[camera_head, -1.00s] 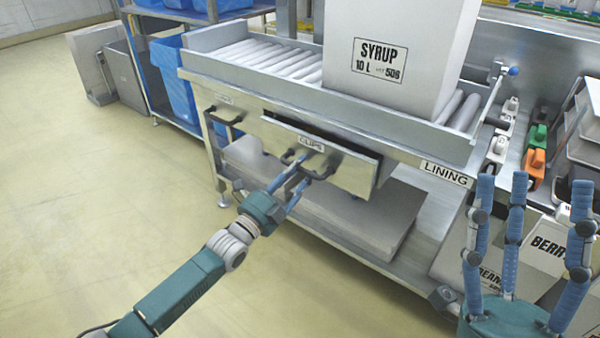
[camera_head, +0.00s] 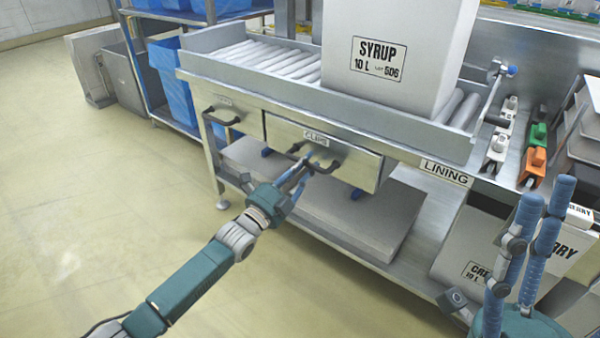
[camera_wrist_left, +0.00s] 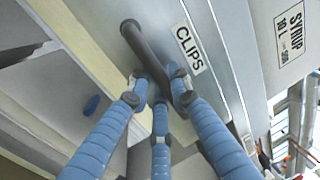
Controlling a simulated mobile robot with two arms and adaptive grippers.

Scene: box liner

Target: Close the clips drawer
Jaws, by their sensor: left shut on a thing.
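The clips drawer (camera_head: 355,171) has a grey metal front with a CLIPS label and sits under the roller table's frame. In the left wrist view, the blue fingers of the left gripper (camera_wrist_left: 158,98) close around the handle (camera_wrist_left: 143,48) beside the CLIPS label (camera_wrist_left: 188,48). My right gripper (camera_head: 545,215) stands empty at the lower right, its blue fingers pointing up and apart; its base is partly cut off.
A SYRUP box (camera_head: 392,60) stands on the rollers (camera_head: 275,60). Another drawer handle (camera_head: 222,117) is to the left. A lower shelf (camera_head: 370,218) lies under the drawer. A berry box (camera_head: 475,265) and coloured hand tools (camera_head: 535,160) are at the right. The left floor is clear.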

